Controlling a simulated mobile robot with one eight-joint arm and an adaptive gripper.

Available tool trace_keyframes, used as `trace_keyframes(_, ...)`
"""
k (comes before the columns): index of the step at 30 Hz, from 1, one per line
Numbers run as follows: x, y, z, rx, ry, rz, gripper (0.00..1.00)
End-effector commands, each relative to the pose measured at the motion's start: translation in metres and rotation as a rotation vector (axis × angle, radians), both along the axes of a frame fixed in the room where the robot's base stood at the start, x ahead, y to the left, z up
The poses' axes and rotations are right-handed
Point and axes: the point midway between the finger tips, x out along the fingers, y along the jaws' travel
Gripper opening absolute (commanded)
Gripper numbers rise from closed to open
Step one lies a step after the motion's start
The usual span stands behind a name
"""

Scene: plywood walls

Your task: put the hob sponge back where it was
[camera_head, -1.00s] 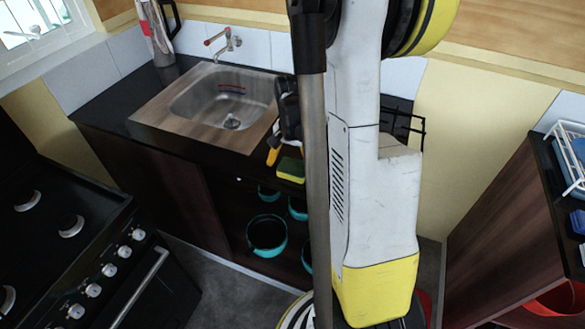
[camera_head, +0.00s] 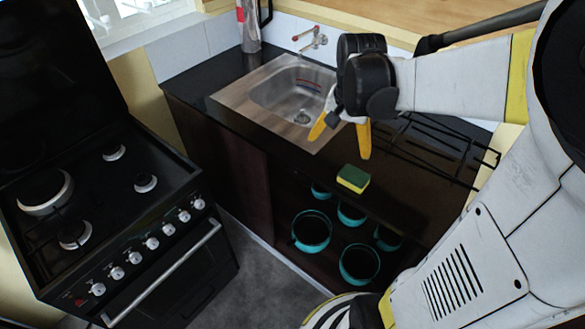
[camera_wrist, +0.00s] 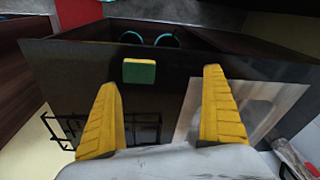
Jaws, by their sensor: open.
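The sponge (camera_head: 353,178), yellow with a green top, lies on the front edge of the black counter, to the right of the sink. My gripper (camera_head: 342,142) is open and empty above the counter, behind the sponge and a little apart from it. In the wrist view the sponge (camera_wrist: 139,71) sits beyond and between the two yellow fingers (camera_wrist: 165,120), nearer the left one. The hob (camera_head: 92,196) is on top of the black stove at the left, with several burners and no sponge on it.
The metal sink (camera_head: 290,95) with its tap is left of my gripper. A black wire rack (camera_head: 435,145) stands on the counter at right. Teal pots (camera_head: 311,232) sit on the shelf below. Bare floor (camera_head: 245,225) lies between the stove and the counter.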

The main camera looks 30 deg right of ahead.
Motion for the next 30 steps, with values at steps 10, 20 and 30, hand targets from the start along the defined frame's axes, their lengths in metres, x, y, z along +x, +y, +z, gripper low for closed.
trace_keyframes(10,-0.041,0.144,0.048,-0.197,-0.307,0.643,0.97)
trace_keyframes(20,-0.059,0.181,0.051,-0.272,-0.422,0.849,0.97)
trace_keyframes(30,-0.059,0.18,0.051,-0.272,-0.421,0.846,0.97)
